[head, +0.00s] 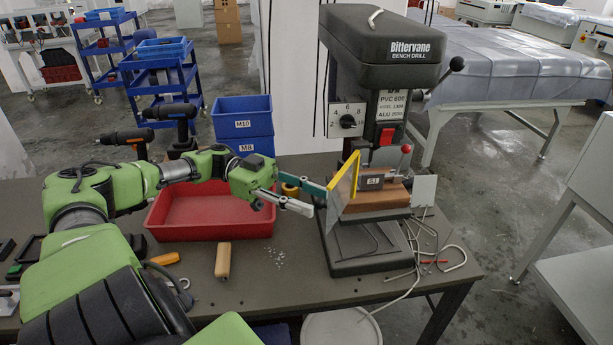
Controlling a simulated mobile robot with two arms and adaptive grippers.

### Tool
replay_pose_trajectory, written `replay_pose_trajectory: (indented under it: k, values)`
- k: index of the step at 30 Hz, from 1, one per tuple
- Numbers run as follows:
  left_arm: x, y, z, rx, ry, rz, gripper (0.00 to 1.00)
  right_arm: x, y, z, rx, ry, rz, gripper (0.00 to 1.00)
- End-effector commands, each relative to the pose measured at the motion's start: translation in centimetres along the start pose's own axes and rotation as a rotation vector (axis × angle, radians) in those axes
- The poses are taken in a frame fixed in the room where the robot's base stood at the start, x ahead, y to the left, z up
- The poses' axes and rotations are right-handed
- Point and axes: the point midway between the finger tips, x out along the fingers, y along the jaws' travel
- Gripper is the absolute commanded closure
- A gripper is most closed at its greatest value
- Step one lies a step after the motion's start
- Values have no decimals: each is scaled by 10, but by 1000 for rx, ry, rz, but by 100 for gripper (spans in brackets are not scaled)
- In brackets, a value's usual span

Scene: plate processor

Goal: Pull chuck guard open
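The chuck guard (344,178) is a flat panel with a yellow border on the bench drill (380,50). It stands upright and angled in front of the chuck area, seen nearly edge-on. My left gripper (318,202) is at the guard's left side. Its fingers look spread apart, with the tips close to the panel. I cannot tell whether they touch it. The chuck is mostly hidden. My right gripper is not in view.
A red tray (210,226) lies under my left forearm. Blue bins (243,122) and cordless drills (172,115) stand behind it. Bent wires (440,262) lie right of the drill base, near the bench's right edge.

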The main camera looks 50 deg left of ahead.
Motion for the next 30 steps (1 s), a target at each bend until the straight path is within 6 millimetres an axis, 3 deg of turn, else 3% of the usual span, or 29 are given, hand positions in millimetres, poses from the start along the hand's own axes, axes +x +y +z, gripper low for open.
replay_pose_trajectory:
  k: [5, 21, 30]
  values:
    - [-8, -1, -1, 1, 1, -1, 67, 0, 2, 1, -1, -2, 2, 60]
    - [-90, -2, -1, 5, 3, -5, 67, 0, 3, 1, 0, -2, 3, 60]
    - [-115, -1, 1, 1, 0, -3, 67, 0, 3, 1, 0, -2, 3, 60]
